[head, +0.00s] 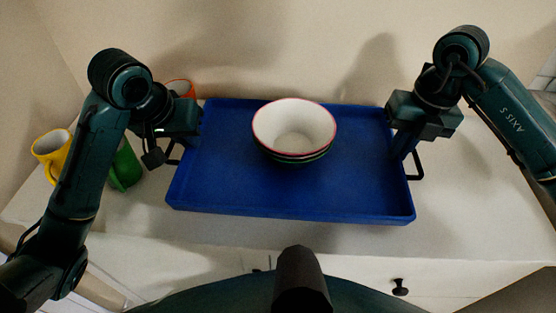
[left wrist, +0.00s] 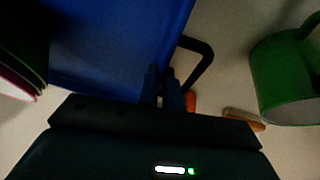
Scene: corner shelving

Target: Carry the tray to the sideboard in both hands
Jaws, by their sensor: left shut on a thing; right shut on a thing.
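The blue tray (head: 230,190) is over the white top of the sideboard (head: 450,215) in the head view; I cannot tell whether it rests on it. A stack of bowls (head: 294,128), the top one white inside with a red rim, sits on the tray near its far middle. My left gripper (head: 178,150) is shut on the tray's left handle; the tray (left wrist: 120,40) and a black handle (left wrist: 200,62) also show in the left wrist view. My right gripper (head: 408,155) is shut on the right handle (head: 416,168). The fingertips are partly hidden in the head view.
Left of the tray stand a yellow mug (head: 50,150) and a green mug (head: 125,170), the green one close to my left arm. An orange-red cup (head: 181,87) is partly hidden behind my left gripper. The wall is close behind the tray. The top right of the tray is clear.

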